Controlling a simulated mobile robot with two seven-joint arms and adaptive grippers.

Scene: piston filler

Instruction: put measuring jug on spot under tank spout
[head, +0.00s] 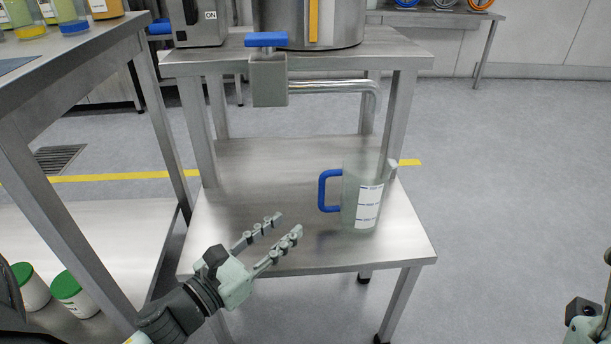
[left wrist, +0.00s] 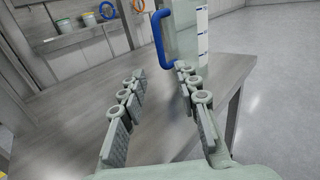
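The measuring jug (head: 362,200) is clear, with a blue handle on its left and a white scale. It stands upright on the right side of the lower steel shelf (head: 250,165). The pipe (head: 335,87) runs right from a valve box (head: 269,80) under the tank (head: 335,22) and bends down above and behind the jug. I see no marked spot on the shelf. My left gripper (head: 288,223) is open and empty, left of and nearer than the handle. The left wrist view shows the blue handle (left wrist: 160,38) just beyond the fingertips. Only part of my right gripper's body shows; its fingers are hidden.
A steel table (head: 70,75) with coloured containers stands at the left. White tubs with green lids (head: 72,290) sit on its lower shelf. The filler's legs (head: 400,125) flank the shelf. The shelf is clear left of the jug.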

